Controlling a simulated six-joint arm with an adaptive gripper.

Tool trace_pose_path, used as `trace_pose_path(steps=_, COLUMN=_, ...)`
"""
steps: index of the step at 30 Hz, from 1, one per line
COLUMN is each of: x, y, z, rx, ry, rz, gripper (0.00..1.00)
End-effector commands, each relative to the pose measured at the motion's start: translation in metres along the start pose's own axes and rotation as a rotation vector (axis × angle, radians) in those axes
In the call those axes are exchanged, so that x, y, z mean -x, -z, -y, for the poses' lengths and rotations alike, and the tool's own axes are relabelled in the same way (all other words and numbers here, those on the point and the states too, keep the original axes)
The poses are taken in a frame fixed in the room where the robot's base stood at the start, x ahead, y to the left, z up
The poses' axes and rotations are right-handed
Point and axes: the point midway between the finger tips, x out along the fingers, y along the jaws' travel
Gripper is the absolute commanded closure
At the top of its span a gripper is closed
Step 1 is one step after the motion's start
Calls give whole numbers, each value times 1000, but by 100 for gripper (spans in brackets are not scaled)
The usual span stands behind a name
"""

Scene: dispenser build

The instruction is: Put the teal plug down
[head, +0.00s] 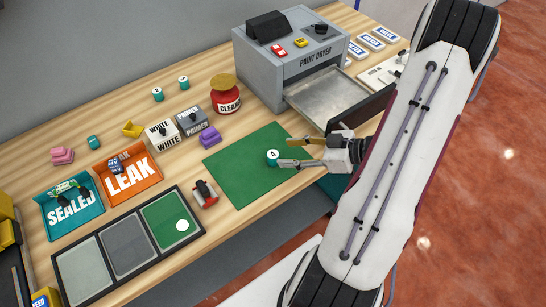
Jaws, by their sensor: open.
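A teal plug (272,157) with a white top marked 4 stands on the green mat (236,172). My gripper (285,152) is over the right part of the mat, reaching in from the right. Its two fingers are spread apart with nothing clearly held between them. The plug is just left of the fingertips, close to the lower finger; I cannot tell whether they touch.
The grey paint dryer (285,62) stands behind the mat with its tray (325,98) out. A red clean pot (227,100), purple piece (209,137) and red-and-black item (204,193) lie left of the mat. The three-section tray (126,245) is at front left.

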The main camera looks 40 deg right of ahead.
Motion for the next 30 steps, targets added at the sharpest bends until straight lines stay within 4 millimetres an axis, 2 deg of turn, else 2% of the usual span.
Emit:
trace_pose_path(steps=5, x=-10, y=0, z=1, rx=1, ry=1, rz=1, gripper=56)
trace_pose_path(steps=20, x=-16, y=-2, z=2, rx=-1, ry=2, rz=1, gripper=56)
trace_pose_path(steps=30, x=-48, y=-7, z=8, rx=0, ry=3, rz=1, gripper=56)
